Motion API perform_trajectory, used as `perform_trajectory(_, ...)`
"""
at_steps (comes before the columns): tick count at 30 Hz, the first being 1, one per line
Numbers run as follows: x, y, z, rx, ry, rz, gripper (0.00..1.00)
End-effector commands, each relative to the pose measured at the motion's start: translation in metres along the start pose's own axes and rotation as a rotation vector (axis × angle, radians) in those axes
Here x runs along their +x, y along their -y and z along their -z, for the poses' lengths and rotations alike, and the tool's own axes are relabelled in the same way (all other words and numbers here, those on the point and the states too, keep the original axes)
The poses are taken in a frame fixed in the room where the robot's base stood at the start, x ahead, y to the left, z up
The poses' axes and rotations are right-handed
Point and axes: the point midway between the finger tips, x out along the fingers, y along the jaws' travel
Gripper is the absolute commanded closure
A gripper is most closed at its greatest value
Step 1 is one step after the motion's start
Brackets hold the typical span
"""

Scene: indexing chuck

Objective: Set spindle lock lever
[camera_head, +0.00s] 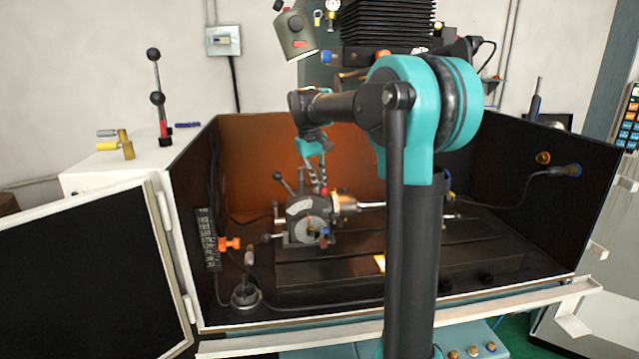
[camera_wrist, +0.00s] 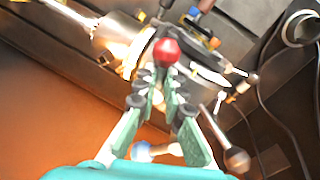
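The indexing chuck (camera_head: 308,218) sits on the machine table, with a round dial face and several levers. A lever with a red ball knob (camera_head: 324,191) rises from its top. The red knob (camera_wrist: 166,52) also shows in the wrist view, at my fingertips. My gripper (camera_head: 317,180) reaches down from above to this knob. In the wrist view my gripper's fingers (camera_wrist: 160,76) converge with a narrow gap between them. I cannot tell whether they grip the knob or only stand close to it. A dark-knobbed lever (camera_wrist: 235,158) shows beside the right finger.
Another black-knobbed lever (camera_head: 278,176) stands left of the chuck's top. A metal chuck body (camera_head: 344,203) with a bar projects right. The enclosure's dark side wall (camera_head: 540,190) and orange back panel (camera_head: 250,150) surround the work area. An orange-handled valve (camera_head: 230,243) is on the left wall.

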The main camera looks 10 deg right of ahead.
Motion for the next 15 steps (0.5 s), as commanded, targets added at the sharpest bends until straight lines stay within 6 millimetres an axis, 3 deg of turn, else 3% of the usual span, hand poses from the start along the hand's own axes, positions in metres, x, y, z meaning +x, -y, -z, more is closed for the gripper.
perform_trajectory(15, -0.0005, -0.0017, 0.0001, -0.014, -0.003, -0.002, 1.0)
